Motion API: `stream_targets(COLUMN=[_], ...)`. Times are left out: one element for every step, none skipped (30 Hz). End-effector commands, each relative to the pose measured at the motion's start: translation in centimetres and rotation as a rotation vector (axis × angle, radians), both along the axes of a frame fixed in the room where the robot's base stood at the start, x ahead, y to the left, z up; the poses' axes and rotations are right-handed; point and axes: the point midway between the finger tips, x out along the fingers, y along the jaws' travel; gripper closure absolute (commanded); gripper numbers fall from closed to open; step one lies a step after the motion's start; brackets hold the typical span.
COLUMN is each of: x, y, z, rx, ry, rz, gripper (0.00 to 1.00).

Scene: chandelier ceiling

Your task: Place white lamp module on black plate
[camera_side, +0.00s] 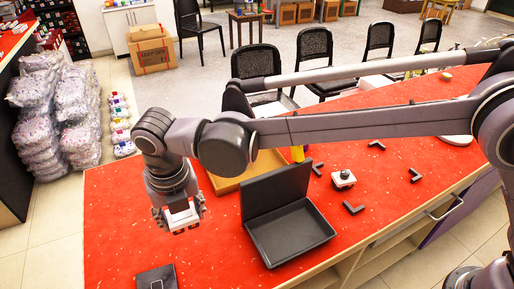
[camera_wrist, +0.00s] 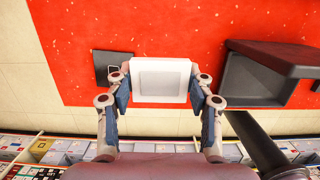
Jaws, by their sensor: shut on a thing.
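My gripper (camera_side: 180,214) points down over the red table and is shut on the white lamp module (camera_wrist: 160,80). In the wrist view the module is a white block with a square face, held between the two fingers. In the side view only part of the module (camera_side: 182,218) shows below the gripper. The black plate (camera_side: 156,279) lies flat near the table's front left edge, below the gripper in the picture and cut by the frame. In the wrist view the plate (camera_wrist: 104,66) lies just left of the module, apart from it and partly hidden by the left finger.
An open black case (camera_side: 291,236) with a raised lid stands right of my gripper, with a wooden tray (camera_side: 230,182) behind it. A small white-and-black module (camera_side: 343,179) and several black L-shaped brackets (camera_side: 354,208) lie farther right. The red table (camera_side: 115,215) is clear at left.

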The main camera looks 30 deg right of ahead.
Motion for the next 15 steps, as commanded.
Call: stream_targets(x=[-0.4, -0.6, -1.0, -1.2, -1.5, -1.8, -2.1, -2.3, -2.7, -2.9, -3.1, -3.5, -3.7, -3.9, -4.1], y=[0.8, 1.3, 1.9, 2.5, 3.0, 3.7, 4.3, 4.8, 5.5, 6.0, 6.5, 7.2, 7.7, 8.0, 8.5], z=[-0.5, -0.8, -1.3, -1.7, -2.0, -2.5, -2.9, -3.2, -3.7, -4.1, -4.4, -4.8, -5.1, -5.4, -5.7], rx=[-0.001, -0.001, -0.001, -0.001, -0.001, -0.001, -0.002, -0.001, -0.002, -0.002, -0.001, -0.001, -0.001, -0.001, -0.001], ry=[0.0, 0.0, 0.0, 0.0, 0.0, 0.0, 0.0, 0.0, 0.0, 0.0, 0.0, 0.0, 0.0, 0.0, 0.0], rz=[0.004, 0.004, 0.005, 0.005, 0.004, 0.005, 0.004, 0.003, 0.004, 0.004, 0.003, 0.003, 0.003, 0.002, 0.001], gripper=[0.78, 0.78, 0.78, 0.78, 0.78, 0.78, 0.78, 0.78, 0.78, 0.78, 0.78, 0.78, 0.78, 0.78, 0.78])
